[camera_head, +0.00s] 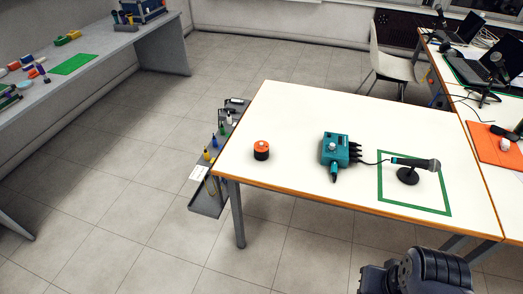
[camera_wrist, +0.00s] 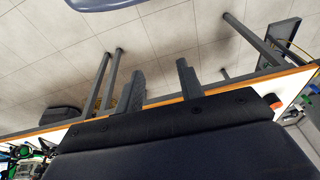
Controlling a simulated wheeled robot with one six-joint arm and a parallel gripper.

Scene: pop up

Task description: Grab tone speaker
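A small round orange-topped thing with a black body (camera_head: 261,150) stands upright on the left part of the white table (camera_head: 290,110). It may be the tone speaker, but no label is readable. An orange thing, likely the same one, shows at the right edge of the wrist view (camera_wrist: 272,101). A teal box with a knob and black plugs (camera_head: 335,150) sits mid-table, with a cable running right. In the wrist view my gripper (camera_wrist: 162,82) has its two fingers apart with nothing between them. It is away from these things.
A microphone on a round base (camera_head: 408,176) stands inside a green taped square on the table's right. A grey rack of small bottles (camera_head: 212,165) hangs at the left edge. A white chair (camera_head: 390,52) is behind. Open floor lies to the left.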

